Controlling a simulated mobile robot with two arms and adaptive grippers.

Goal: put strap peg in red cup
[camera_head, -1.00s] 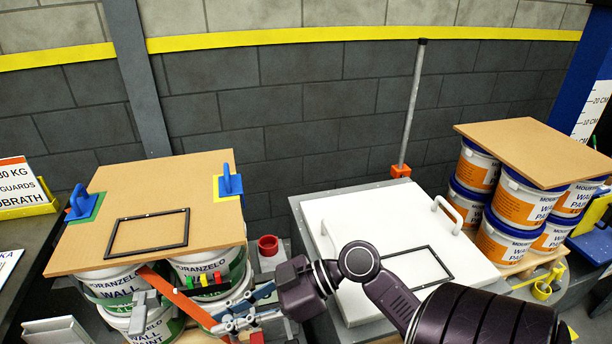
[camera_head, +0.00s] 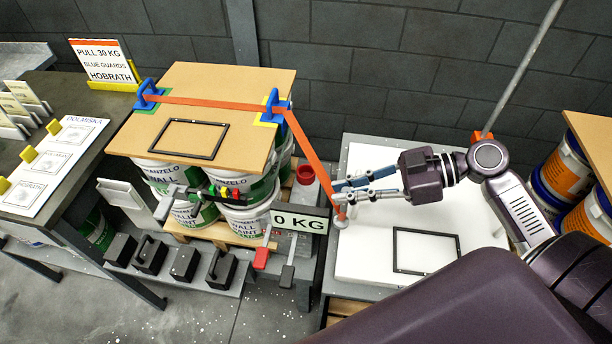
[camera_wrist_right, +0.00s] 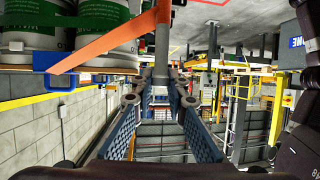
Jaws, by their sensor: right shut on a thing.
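The orange strap (camera_head: 210,104) runs across the brown board over both blue guards, then slants down to the right to my right gripper. My right gripper (camera_head: 340,192) is shut on the grey strap peg (camera_head: 341,221), whose lower end shows below the fingers. In the wrist view the peg (camera_wrist_right: 162,42) stands between the fingertips (camera_wrist_right: 160,92) with the strap (camera_wrist_right: 110,42) beside it. The red cup (camera_head: 305,174) stands on a grey stand, left of and slightly behind the peg. The peg is apart from the cup. My left gripper is not in view.
The brown board (camera_head: 240,85) lies on stacked pails (camera_head: 245,190), left of the cup. A white panel (camera_head: 380,190) is under and right of my right gripper. A "0 KG" display (camera_head: 300,221) is below the cup. More pails (camera_head: 565,175) stand at right.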

